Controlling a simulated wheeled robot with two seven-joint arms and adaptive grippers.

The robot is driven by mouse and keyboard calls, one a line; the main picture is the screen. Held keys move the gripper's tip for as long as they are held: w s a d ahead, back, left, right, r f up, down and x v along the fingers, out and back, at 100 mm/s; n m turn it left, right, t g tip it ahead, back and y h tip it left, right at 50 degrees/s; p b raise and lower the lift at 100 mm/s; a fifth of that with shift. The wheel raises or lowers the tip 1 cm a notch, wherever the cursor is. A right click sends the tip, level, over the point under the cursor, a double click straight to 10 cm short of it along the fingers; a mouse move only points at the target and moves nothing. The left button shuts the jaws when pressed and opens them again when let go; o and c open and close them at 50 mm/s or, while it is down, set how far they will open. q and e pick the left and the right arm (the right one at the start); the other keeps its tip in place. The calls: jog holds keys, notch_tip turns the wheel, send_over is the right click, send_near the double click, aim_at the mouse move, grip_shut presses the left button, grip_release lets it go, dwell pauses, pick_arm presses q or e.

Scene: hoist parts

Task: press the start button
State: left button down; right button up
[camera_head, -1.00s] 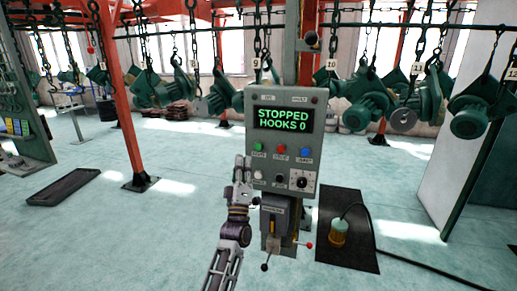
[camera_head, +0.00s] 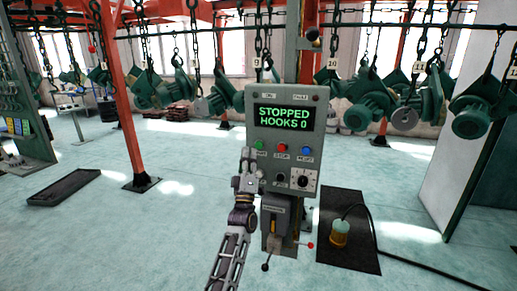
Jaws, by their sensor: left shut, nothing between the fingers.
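The grey control panel (camera_head: 308,143) stands upright in the middle. Its screen (camera_head: 284,118) reads "STOPPED HOOKS 0" in green. Below the screen are a green button (camera_head: 260,145) at the left, which looks like the start button, a red button (camera_head: 282,148) in the middle and a blue button (camera_head: 305,150) at the right. Their labels are small and blurred. My left gripper (camera_head: 246,153) is shut and empty, fingers pointing up, just left of and slightly below the green button. I cannot tell whether it touches the panel. My right gripper is not in view.
A dark selector knob (camera_head: 302,181) sits at the panel's lower right. A lever box (camera_head: 275,219) is below it. A yellow-green lamp-like pendant (camera_head: 339,233) with a cable stands on a dark mat (camera_head: 345,262). Green parts (camera_head: 368,108) hang on chains behind. A red post (camera_head: 122,98) stands left.

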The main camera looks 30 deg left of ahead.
aim_at(259, 145)
pick_arm(q)
jog(key=w, duration=0.1)
jog(key=w+a+b, duration=0.1)
jog(key=w, duration=0.1)
jog(key=shift+w, duration=0.3)
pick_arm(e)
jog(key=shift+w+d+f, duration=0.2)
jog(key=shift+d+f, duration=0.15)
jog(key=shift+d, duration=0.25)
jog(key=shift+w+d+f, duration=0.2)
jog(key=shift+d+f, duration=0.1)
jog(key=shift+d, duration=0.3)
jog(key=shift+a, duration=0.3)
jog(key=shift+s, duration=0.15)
